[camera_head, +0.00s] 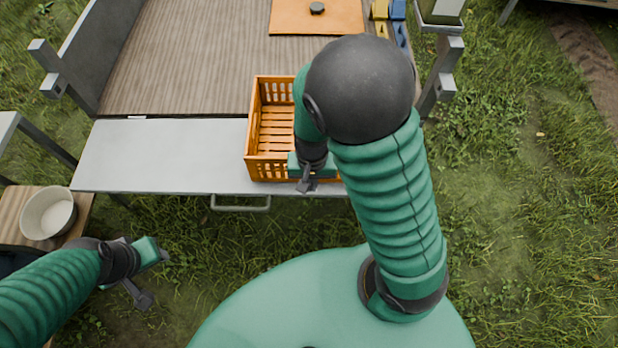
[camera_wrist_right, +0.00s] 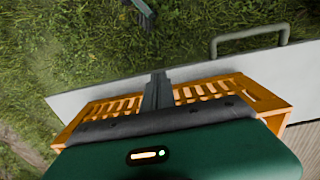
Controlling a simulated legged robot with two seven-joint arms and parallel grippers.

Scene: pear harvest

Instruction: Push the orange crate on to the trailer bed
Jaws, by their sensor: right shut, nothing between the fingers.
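The orange crate (camera_head: 253,122) stands upright on the grey metal tailgate (camera_head: 160,155), its far end reaching the edge of the wooden trailer bed (camera_head: 185,60). My right arm hides its right part. My right gripper (camera_head: 306,185) is shut and empty at the crate's near side; contact cannot be told. In the right wrist view the crate's slatted wall (camera_wrist_right: 235,88) shows beside the shut fingers (camera_wrist_right: 157,85). My left gripper (camera_head: 155,277) is open and empty, low over the grass at the left.
A white bowl (camera_head: 48,213) sits on a wooden stand at the left. An orange board (camera_head: 316,16) with a dark round object lies far on the bed, with blue and yellow items beside it. Metal posts flank the bed. Bare bed lies beyond the crate.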

